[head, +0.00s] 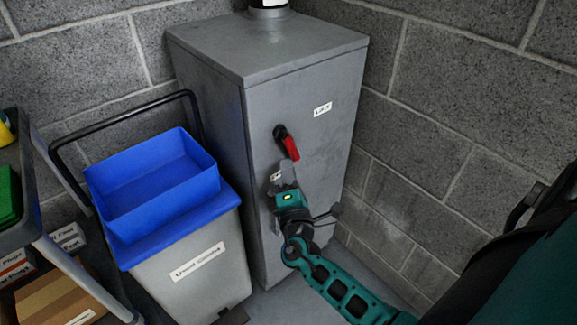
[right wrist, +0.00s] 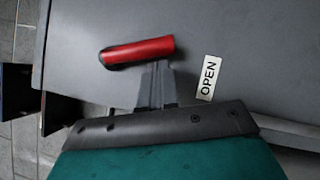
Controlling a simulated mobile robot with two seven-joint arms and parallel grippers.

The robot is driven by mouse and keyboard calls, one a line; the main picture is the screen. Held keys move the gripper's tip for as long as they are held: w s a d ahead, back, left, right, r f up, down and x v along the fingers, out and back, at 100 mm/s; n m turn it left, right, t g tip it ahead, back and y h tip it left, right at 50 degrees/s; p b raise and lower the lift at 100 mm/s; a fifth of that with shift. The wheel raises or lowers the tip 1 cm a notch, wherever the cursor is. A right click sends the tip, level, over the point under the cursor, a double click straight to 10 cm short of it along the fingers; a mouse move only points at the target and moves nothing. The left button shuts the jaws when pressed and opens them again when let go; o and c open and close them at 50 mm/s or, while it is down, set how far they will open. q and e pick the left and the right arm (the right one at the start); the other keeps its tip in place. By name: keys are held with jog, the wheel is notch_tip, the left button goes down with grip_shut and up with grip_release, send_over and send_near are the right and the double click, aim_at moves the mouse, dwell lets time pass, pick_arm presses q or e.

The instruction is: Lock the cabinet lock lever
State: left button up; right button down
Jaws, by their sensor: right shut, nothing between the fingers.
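The tall grey cabinet (head: 260,84) stands in the corner. Its lock lever (head: 290,147) has a red handle and a black pivot end, and slants down to the right from the pivot on the front face. In the right wrist view the red lever (right wrist: 140,51) lies across the picture just beyond the fingertips. My right gripper (head: 288,168) is shut and empty, its tips right at the lever's lower side; they also show in the right wrist view (right wrist: 156,78). I cannot tell whether they touch the lever. My left gripper is not in view.
A small label (head: 322,109) sits on the cabinet above right of the lever. An OPEN label (right wrist: 208,78) is beside the fingers in the wrist view. A grey bin with a blue tray (head: 150,200) stands left of the cabinet. Block walls (head: 480,110) close in the right side.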

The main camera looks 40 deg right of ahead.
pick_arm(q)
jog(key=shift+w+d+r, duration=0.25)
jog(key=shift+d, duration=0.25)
pick_arm(e)
jog(key=shift+d+r, duration=0.1)
jog(key=shift+d, duration=0.15)
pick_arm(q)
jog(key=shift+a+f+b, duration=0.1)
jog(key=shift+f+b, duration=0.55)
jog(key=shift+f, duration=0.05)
pick_arm(e)
jog(key=shift+d+n+t, duration=0.25)
jog(key=shift+n+t, duration=0.05)
jog(key=shift+n, duration=0.1)
